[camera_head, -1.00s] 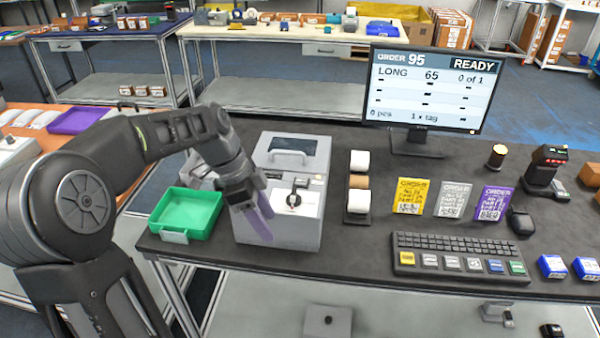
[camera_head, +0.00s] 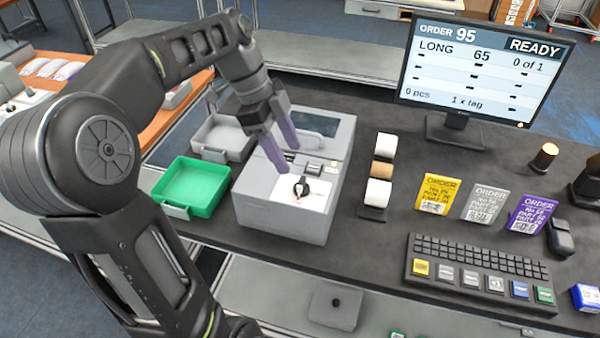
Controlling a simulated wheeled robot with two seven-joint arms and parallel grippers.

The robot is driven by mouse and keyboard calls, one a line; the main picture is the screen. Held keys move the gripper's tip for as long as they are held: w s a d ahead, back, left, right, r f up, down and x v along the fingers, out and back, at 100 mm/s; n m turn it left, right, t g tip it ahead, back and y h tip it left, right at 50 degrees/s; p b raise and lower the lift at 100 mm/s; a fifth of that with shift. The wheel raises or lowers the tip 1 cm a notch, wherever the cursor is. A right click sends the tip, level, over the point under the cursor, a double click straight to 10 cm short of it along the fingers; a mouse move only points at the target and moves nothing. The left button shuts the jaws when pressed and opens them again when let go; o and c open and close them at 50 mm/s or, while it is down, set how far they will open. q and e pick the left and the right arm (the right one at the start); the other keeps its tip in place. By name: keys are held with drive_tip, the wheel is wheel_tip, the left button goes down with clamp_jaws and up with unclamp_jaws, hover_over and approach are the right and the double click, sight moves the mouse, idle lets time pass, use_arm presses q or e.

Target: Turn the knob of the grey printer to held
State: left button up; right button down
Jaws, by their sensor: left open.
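The grey printer (camera_head: 270,215) stands near the left end of the dark table. Its black knob (camera_head: 301,187) sits on a white panel on the printer's top, towards the front. A small red mark shows by the knob; the setting labels are too small to read. My left gripper (camera_head: 286,160) comes in from the left over the printer, with two purple fingers pointing down. It is open and empty, above and a little to the left of the knob, apart from it. My right gripper is not in view.
A green tray (camera_head: 190,187) and a grey tray (camera_head: 221,138) lie left of the printer. Rolls on a holder (camera_head: 372,212) stand to its right. A monitor (camera_head: 482,68) reads "ORDER 95", "LONG 65", "READY". Order cards and a keyboard (camera_head: 480,258) lie further right.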

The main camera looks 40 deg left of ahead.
sight(301, 181)
use_arm(q)
drive_tip(key=p+x, duration=0.1)
drive_tip(key=x, duration=0.6)
drive_tip(key=shift+f, duration=0.15)
clamp_jaws()
idle(0.4)
